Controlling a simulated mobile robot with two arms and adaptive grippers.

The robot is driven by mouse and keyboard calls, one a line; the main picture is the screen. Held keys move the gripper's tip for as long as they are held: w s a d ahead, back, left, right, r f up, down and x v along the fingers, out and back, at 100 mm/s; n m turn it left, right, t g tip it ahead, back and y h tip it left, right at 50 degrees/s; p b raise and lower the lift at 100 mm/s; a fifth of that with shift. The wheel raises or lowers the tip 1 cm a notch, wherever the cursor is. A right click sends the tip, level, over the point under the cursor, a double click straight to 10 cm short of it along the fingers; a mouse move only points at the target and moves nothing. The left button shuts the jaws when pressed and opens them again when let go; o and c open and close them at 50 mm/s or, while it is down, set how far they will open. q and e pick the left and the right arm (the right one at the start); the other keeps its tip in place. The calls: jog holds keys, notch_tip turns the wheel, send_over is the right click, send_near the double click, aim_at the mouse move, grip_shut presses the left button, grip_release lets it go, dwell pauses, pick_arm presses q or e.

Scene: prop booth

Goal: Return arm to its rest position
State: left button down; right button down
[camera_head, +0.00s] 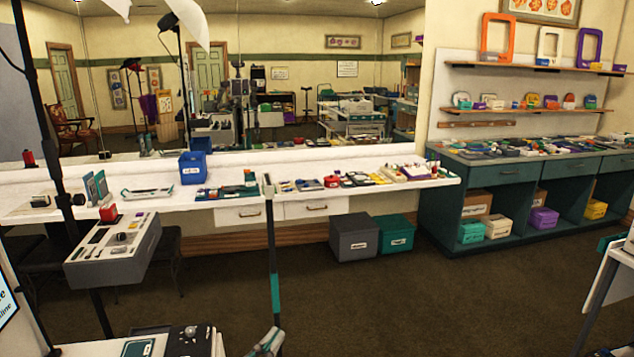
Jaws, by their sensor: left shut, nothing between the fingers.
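My left gripper (268,342) shows only in part at the bottom edge, left of centre. It is grey with teal parts, and its fingers are shut with nothing held. It is low in front of the long white counter (330,168), apart from it, with dark floor behind. The rest of my left arm is cut off by the bottom edge. My right gripper is not in view.
A small table with a dark device (188,340) stands close at the bottom left. A grey console (112,250) is on a stand above it. Grey (354,237) and teal (396,234) boxes stand below the counter. The dark carpet (430,300) is clear at centre right.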

pick_arm(q)
jog(key=s+a+f+n+g+y, duration=0.3)
jog(key=s+a+f+n+y, duration=0.15)
jog(key=a+f+y, duration=0.2)
jog(key=s+a+f+n+g+y, duration=0.2)
jog(key=s+a+f+n+y, duration=0.25)
jog(key=a+f, duration=0.25)
jog(key=s+f+m+g, duration=0.1)
jog(key=s+f+g, duration=0.3)
jog(key=s, duration=0.4)
jog(key=s+f+g, duration=0.4)
jog(key=s+g, duration=0.1)
jog(key=s, duration=0.4)
notch_tip(320, 180, down, 27)
jog(key=s+g, duration=0.1)
jog(key=s, duration=0.1)
jog(key=s+a+f+m+g, duration=0.1)
jog(key=s+a+f, duration=0.1)
jog(key=s+f, duration=1.3)
jog(key=shift+s+f+g, duration=0.2)
jog(key=shift+s+g, duration=0.1)
jog(key=shift+s, duration=0.35)
jog(key=shift+a, duration=0.1)
